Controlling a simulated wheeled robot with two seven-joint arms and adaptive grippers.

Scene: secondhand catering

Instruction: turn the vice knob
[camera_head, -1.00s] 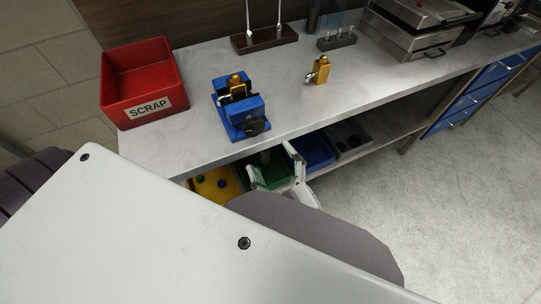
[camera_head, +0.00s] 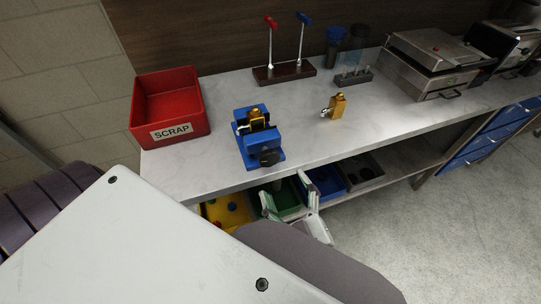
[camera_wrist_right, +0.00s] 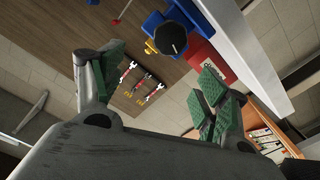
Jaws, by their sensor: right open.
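The blue vice (camera_head: 258,133) stands on the grey worktop with a brass-coloured piece (camera_head: 258,117) in its jaws. Its black round knob (camera_head: 270,157) faces the front edge of the worktop. In the right wrist view the knob (camera_wrist_right: 166,38) shows at the top, beyond my fingertips, with blue vice parts around it. My right gripper (camera_head: 286,187) is open and empty, in front of the worktop edge and below the vice in the head view. Its green-padded fingers (camera_wrist_right: 158,80) stand wide apart in the wrist view, and touch nothing. My left gripper is not in view.
A red SCRAP bin (camera_head: 171,107) stands left of the vice. A second brass piece (camera_head: 337,106) stands to the right. A rack with red and blue levers (camera_head: 285,73) is behind. Yellow (camera_head: 222,208), green and blue bins sit on the lower shelf. A steel appliance (camera_head: 434,60) stands farther right.

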